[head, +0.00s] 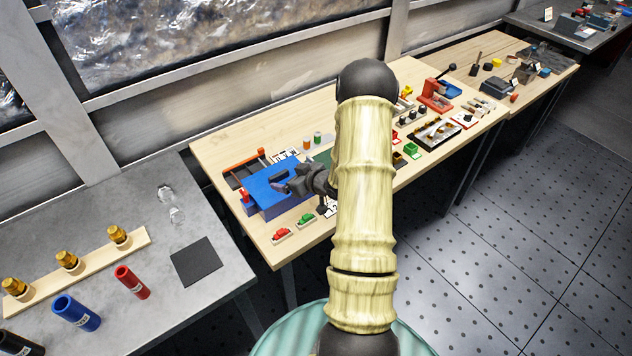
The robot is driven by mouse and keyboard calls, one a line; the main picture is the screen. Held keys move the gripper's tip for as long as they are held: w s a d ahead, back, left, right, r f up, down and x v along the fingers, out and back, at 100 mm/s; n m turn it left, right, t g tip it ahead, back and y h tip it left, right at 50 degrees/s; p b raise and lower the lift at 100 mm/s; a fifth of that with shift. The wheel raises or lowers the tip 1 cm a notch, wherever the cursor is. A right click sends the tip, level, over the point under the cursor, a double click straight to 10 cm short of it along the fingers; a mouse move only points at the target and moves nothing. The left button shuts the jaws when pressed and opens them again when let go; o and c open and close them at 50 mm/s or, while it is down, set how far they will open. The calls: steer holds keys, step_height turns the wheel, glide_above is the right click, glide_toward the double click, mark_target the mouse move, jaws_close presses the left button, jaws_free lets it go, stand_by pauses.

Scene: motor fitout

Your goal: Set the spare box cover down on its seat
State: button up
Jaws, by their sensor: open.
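A blue box (277,207) stands at the left end of the wooden table. Its top is a flat, brighter blue panel (262,184) that looks like the cover. It appears to lie on the box, but I cannot tell whether it sits flush. A small dark part shows on the panel, perhaps a handle. My gripper (291,187) is at the right side of this panel, close above it or touching it. The fingers are small and dark here, open, with nothing visible between them. My arm crosses the middle of the view and hides part of the table.
A red upright piece (246,196) stands at the box's left edge. A grey table (110,240) with brass fittings is at left. The floor at right is clear.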

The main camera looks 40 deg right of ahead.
steer(key=b+v, duration=0.2)
steer(key=v, duration=1.1)
steer(key=shift+s, duration=0.1)
